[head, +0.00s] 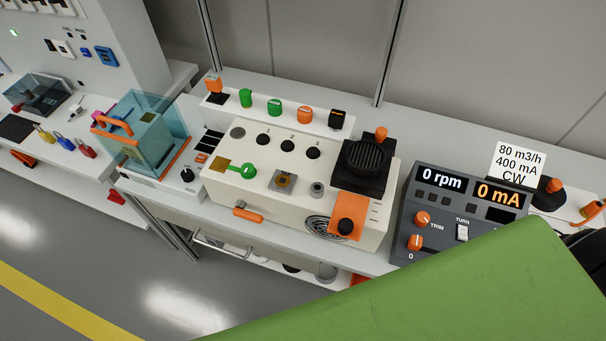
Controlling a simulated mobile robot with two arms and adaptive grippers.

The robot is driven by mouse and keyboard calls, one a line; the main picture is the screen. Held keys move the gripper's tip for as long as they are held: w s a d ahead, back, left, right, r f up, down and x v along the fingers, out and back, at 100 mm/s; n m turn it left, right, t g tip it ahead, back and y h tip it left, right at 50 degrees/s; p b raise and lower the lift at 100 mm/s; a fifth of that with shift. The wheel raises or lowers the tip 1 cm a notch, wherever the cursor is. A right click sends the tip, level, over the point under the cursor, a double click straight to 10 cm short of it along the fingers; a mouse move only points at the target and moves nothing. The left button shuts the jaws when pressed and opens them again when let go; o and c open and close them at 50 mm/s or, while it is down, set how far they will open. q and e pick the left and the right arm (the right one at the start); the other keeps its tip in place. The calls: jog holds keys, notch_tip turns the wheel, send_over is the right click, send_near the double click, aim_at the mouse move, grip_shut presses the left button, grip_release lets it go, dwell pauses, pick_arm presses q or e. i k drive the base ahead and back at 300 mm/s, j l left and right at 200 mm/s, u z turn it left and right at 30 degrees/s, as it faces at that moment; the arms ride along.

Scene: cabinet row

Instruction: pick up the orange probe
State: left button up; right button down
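A small orange handle with a pale tip (249,215) lies at the front edge of the bench, before the white box. A second orange piece (592,209) sits at the far right edge of the head view, partly cut off. I cannot tell for sure which of them is the orange probe. Neither of my grippers shows in the head view. A large green surface, which I cannot identify with certainty, covers the lower right and hides the bench there.
The white box (220,190) with knobs and a black grille (365,158) fills the bench middle. A dark meter panel (440,205) reading 0 rpm and 0 mA stands right. A clear blue case (165,115) stands left. Floor in front is open.

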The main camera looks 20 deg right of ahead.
aim_at(213, 82)
jog(key=j+z, duration=0.2)
jog(key=z, duration=0.15)
jog(key=j+z, duration=0.2)
jog(key=z, duration=0.15)
jog(key=j+z, duration=0.15)
jog(key=z, duration=0.25)
